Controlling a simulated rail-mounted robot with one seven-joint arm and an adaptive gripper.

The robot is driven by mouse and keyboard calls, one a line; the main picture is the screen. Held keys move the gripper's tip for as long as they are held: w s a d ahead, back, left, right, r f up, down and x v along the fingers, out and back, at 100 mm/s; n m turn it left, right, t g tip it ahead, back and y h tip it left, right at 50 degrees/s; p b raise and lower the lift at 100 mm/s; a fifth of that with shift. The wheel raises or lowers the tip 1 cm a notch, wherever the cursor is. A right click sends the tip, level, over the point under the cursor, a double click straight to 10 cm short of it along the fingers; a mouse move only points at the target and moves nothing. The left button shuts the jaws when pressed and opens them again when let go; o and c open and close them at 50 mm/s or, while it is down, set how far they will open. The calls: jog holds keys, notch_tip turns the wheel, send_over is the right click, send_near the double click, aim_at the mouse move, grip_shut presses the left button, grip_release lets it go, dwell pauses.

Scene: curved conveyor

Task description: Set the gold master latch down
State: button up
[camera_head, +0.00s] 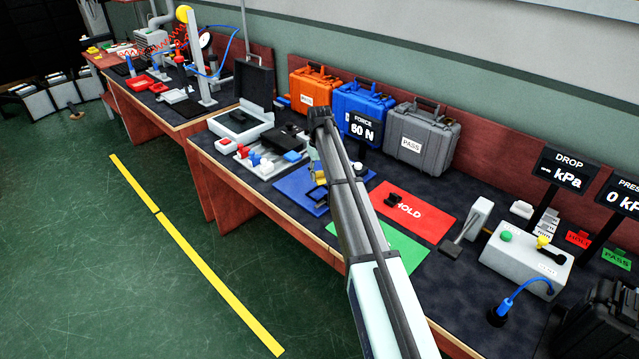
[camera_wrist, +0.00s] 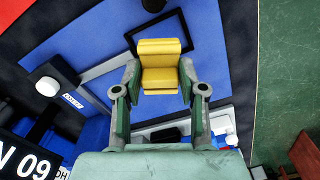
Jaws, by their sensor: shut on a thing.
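The gold master latch (camera_wrist: 159,62) is a yellow stepped block. In the wrist view it sits between the two fingers of my gripper (camera_wrist: 160,88), which is shut on it. In the head view a small part of the gold latch (camera_head: 318,176) shows beside my arm, over the blue mat (camera_head: 293,184). A black square frame (camera_wrist: 185,22) lies on the blue mat just beyond the latch in the wrist view. I cannot tell whether the latch touches the mat. My arm hides most of the gripper in the head view.
A red HOLD mat (camera_head: 425,213) with a black part on it and a green mat (camera_head: 385,250) lie to the right. Orange (camera_head: 311,92), blue (camera_head: 350,103) and grey (camera_head: 418,140) cases stand at the back. An open case (camera_head: 240,122) stands left.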

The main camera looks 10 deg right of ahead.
jog(key=shift+f+p, duration=0.35)
jog(key=shift+f, duration=2.25)
jog(key=shift+f, duration=0.15)
jog(key=shift+f, duration=0.15)
jog(key=o, duration=1.1)
notch_tip(320, 180, up, 13)
jog(key=shift+f+b, duration=0.15)
jog(key=shift+b, duration=1)
